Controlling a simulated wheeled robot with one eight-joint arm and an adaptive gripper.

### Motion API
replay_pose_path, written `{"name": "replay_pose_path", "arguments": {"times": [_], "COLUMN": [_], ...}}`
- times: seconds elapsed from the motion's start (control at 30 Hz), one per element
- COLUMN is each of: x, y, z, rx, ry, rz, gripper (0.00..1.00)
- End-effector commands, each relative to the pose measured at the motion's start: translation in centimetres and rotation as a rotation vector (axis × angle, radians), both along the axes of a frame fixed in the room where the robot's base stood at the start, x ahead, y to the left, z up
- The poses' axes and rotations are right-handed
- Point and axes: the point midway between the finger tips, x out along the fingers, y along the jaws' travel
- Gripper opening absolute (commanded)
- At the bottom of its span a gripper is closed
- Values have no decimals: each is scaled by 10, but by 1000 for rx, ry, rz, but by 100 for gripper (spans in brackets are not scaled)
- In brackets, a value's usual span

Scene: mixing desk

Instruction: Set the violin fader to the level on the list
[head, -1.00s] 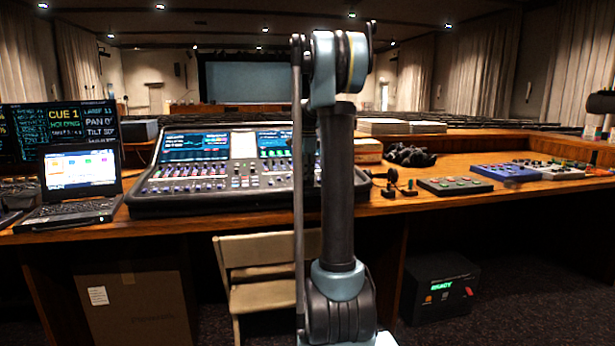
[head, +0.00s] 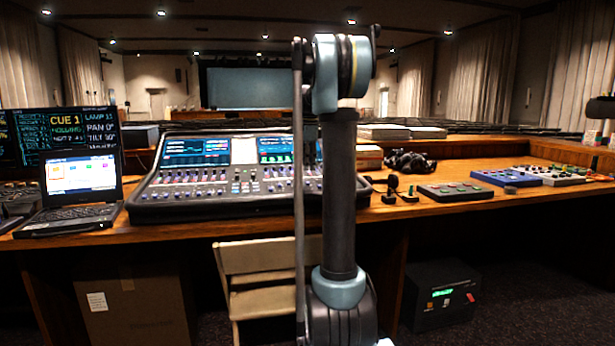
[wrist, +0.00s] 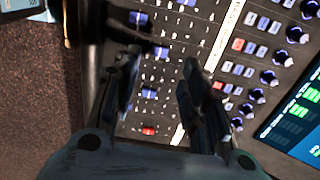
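The mixing desk (head: 222,205) stands on the wooden table, with rows of faders and knobs below its screens. A white sheet or panel (head: 244,151) sits between two screens; its writing is too small to read. In the wrist view, my gripper (wrist: 158,85) hangs over the desk with its two dark fingers apart and nothing seen between them. Blue caps (wrist: 150,94) and a red cap (wrist: 149,131) show between and below the fingers. I cannot tell which fader is the violin's. In the head view my arm hides part of the desk's right side, and my gripper is not visible.
A laptop (head: 80,180) stands left of the desk. Headphones (head: 409,161), a small button box (head: 455,190) and a blue box (head: 505,178) lie to the right. A folding chair (head: 262,252) stands in front of the table, and a dark box (head: 440,295) is on the floor.

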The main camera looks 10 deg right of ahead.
Motion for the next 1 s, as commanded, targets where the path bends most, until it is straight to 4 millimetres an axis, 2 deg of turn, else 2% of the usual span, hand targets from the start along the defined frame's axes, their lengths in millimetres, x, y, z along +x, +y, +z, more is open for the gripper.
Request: {"name": "replay_pose_path", "arguments": {"times": [0.03, 0.2, 0.4, 0.83, 0.93, 1.0], "x": [-1, -3, -5, -8, -21, -36], "y": [0, 0, 0, 1, 5, 9], "z": [10, 34, 48, 49, 47, 44], "rx": [0, 0, 0, -1, -5, -11], "ry": [0, 0, 1, 0, -2, -5], "rz": [0, 0, 0, 9, 48, 95], "gripper": [40, 40, 40, 40, 40, 40]}}
